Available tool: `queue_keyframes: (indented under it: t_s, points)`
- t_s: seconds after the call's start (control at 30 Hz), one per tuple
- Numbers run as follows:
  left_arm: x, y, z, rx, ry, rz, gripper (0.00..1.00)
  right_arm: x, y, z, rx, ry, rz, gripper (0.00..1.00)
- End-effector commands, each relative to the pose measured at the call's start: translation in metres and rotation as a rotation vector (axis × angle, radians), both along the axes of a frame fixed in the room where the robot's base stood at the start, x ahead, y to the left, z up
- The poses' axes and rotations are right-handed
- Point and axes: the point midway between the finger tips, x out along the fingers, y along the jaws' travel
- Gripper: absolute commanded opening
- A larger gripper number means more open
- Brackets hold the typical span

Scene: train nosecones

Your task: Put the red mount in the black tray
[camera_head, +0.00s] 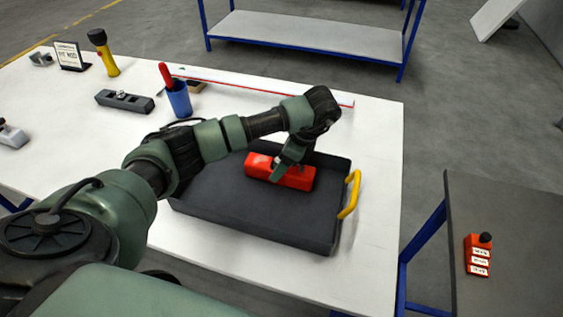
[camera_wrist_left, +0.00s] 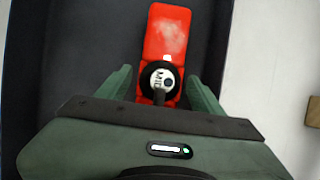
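The red mount (camera_head: 298,179) lies inside the black tray (camera_head: 225,203) on the white table, in the head view. My left gripper (camera_head: 278,172) reaches down over it from above. In the left wrist view the red mount (camera_wrist_left: 165,38) lies lengthwise on the dark tray floor, with a round black-and-white knob on its near part. The fingers of my left gripper (camera_wrist_left: 160,82) are spread on either side of the knob, with small gaps visible. My right gripper is not in view.
The tray has a yellow handle (camera_head: 350,195) on its right side. A blue cup (camera_head: 179,99) with a red-handled tool, a dark grey block (camera_head: 125,101) and a yellow flashlight (camera_head: 104,53) stand behind it. A red device (camera_head: 478,256) lies on a separate dark table at right.

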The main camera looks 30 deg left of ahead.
Motion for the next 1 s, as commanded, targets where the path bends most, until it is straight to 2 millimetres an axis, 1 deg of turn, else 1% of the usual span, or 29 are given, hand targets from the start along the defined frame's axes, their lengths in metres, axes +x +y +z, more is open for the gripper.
queue_keyframes:
  t_s: [0.3, 0.37, 0.47, 0.53, 0.6, 0.73, 0.9, 1.0]
  points:
    - [0.000, 0.000, 0.001, 0.000, -0.001, 0.000, 0.70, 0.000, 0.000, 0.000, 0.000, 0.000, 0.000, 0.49]
    - [0.001, -0.002, 0.003, -0.001, -0.002, -0.001, 0.70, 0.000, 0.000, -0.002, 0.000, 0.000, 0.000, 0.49]
    - [0.003, -0.006, 0.013, -0.001, -0.005, -0.002, 0.70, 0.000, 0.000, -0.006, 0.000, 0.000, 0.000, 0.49]
    - [0.004, -0.011, 0.024, -0.001, -0.007, -0.002, 0.70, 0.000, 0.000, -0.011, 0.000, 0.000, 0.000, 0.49]
    - [0.006, -0.016, 0.044, 0.000, -0.009, -0.003, 0.70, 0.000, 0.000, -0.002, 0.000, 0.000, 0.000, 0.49]
    - [0.009, -0.026, 0.071, 0.002, -0.008, -0.003, 0.70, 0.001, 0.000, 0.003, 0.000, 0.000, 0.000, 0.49]
    - [0.011, -0.038, 0.097, 0.001, -0.006, 0.000, 0.70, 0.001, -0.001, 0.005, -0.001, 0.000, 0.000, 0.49]
    - [0.011, -0.042, 0.106, 0.000, -0.004, -0.002, 0.70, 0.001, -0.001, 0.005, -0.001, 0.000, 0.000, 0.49]
